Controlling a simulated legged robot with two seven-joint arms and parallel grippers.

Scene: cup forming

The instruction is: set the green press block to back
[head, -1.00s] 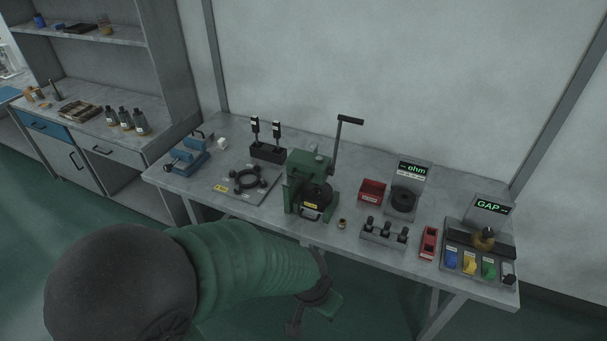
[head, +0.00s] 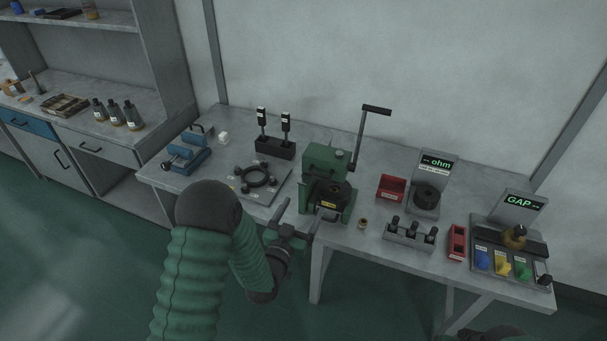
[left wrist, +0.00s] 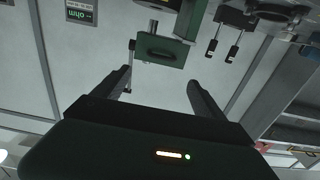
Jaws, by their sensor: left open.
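The green press block (head: 326,168) stands on the grey table, with a tall black-handled lever (head: 359,137) at its right and a dark round part on its front. In the left wrist view it shows upside down as a green block with a handle (left wrist: 161,50), beyond my fingers. My left gripper (head: 294,226) is open and empty, in front of the table's front edge and a little left of and below the press. Its two fingers also show apart in the left wrist view (left wrist: 160,80). My right gripper is not seen.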

